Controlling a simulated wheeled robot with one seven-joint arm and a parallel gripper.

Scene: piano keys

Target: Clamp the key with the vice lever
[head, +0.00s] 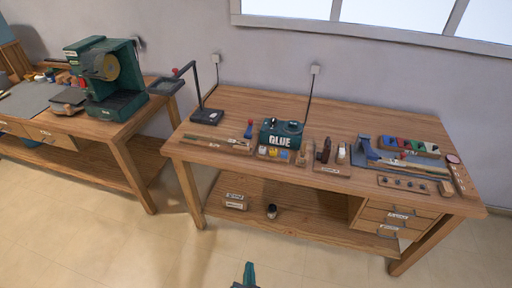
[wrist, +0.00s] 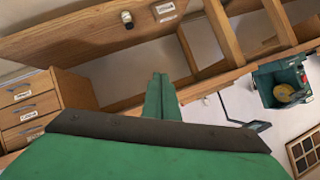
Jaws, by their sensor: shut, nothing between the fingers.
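A small blue tool that looks like the vice (head: 369,150) stands on the right part of the near workbench in the head view. Its lever is too small to make out. A long pale wooden strip, likely the key (head: 420,169), extends to the right from beside it. I cannot tell whether the vice grips it. My gripper (head: 249,272) is at the bottom edge of the head view, in front of the bench and well apart from the vice. In the wrist view my gripper (wrist: 161,85) is shut and empty, with the fingers together.
A green machine (head: 108,80) stands on the left bench. The floor in front is clear.

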